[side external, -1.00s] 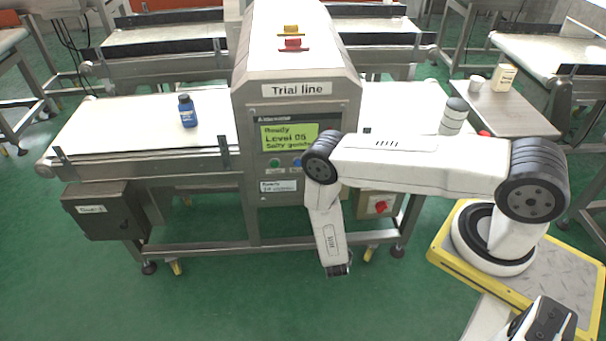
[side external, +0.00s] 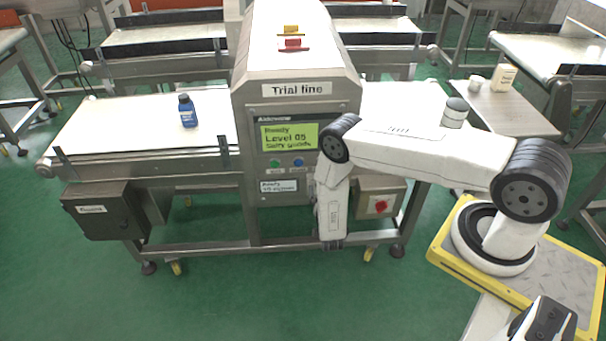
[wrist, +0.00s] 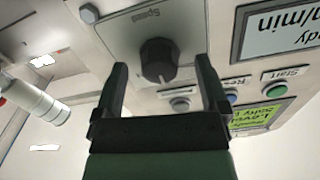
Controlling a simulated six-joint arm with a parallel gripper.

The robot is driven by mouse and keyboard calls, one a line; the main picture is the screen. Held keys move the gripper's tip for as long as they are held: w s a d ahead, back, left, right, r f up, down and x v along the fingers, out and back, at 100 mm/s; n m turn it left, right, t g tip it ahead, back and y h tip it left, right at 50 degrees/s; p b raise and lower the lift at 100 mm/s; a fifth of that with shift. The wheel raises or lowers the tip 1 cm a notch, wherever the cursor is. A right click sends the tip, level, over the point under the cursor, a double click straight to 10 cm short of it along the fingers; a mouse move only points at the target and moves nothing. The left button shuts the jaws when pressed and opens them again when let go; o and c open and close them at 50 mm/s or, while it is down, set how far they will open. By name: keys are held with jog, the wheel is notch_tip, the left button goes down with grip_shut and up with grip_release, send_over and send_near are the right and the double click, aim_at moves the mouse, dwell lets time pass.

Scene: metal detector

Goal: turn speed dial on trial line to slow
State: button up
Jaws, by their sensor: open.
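The trial line's metal detector carries a "Trial line" label (side external: 297,89) in the side view. In the wrist view, the speed dial (wrist: 157,58) is a dark round knob on a grey plate (wrist: 130,35) marked "Speed". A pale pointer mark shows at its lower edge in that picture; I cannot read which setting it marks. My gripper (wrist: 162,64) is open, its two dark fingers apart on either side of the dial in the picture. Whether they reach the knob in depth is unclear. In the side view, my arm hides the dial and the gripper's fingers do not show clearly.
A lit green screen (side external: 289,137) with a green button (side external: 275,163) and a blue button (side external: 299,163) is left of my arm. A red switch (side external: 381,205) is low on the right. A blue bottle (side external: 187,112) stands on the left belt, a grey-lidded container (side external: 454,113) on the right.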

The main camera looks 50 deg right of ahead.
grip_shut()
jog(key=shift+n, duration=0.3)
jog(key=n, duration=0.8)
dwell(0.4)
jog(key=shift+f+n, duration=0.1)
jog(key=shift+n, duration=0.2)
grip_release()
